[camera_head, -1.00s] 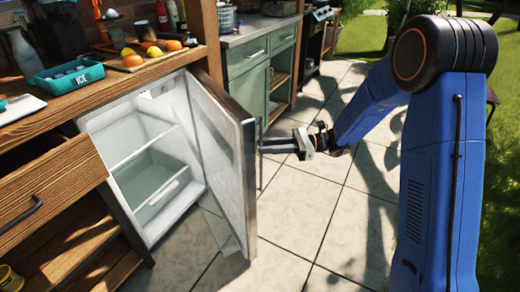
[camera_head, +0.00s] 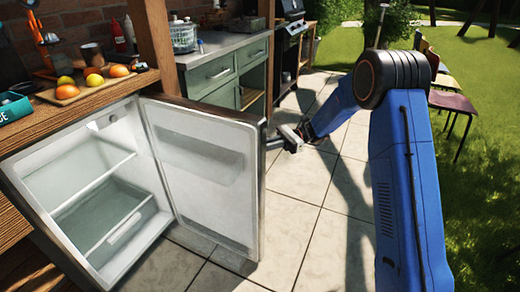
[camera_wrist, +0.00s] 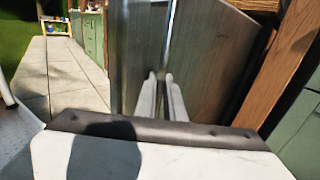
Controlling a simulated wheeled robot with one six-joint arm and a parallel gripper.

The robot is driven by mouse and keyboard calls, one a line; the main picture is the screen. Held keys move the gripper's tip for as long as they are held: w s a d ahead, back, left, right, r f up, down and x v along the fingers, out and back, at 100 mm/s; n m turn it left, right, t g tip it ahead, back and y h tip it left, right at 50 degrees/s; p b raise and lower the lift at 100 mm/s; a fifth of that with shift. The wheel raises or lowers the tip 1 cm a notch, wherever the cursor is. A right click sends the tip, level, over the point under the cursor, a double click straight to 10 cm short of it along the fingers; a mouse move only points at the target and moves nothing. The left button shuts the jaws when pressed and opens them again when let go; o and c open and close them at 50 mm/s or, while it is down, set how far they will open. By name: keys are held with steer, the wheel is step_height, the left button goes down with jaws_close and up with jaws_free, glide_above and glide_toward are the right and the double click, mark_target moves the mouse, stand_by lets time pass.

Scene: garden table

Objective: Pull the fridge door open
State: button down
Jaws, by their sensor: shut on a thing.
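The fridge (camera_head: 82,178) stands under the wooden counter with its white interior, a shelf and a clear drawer showing. Its door (camera_head: 205,165) is swung wide open, hinged on the right, with its inner face toward the head camera. My gripper (camera_head: 287,138) is at the door's outer side near the free edge. In the wrist view, the two fingers of my gripper (camera_wrist: 160,95) are closed around the vertical bar handle (camera_wrist: 169,45) on the door's grey outer face (camera_wrist: 210,50). The handle is mostly hidden behind the door in the head view.
A wooden board (camera_head: 95,88) with fruit and a teal ice tub (camera_head: 12,107) stand on the counter. Green cabinets (camera_head: 225,75) lie behind the door. The tiled floor (camera_head: 310,215) right of the door is clear. Chairs (camera_head: 452,105) stand on the grass.

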steer(key=shift+a, duration=0.1)
steer(key=c, duration=1.8)
jaws_free()
steer(key=shift+c, duration=0.2)
steer(key=v, duration=1.7)
steer(key=shift+w, duration=0.15)
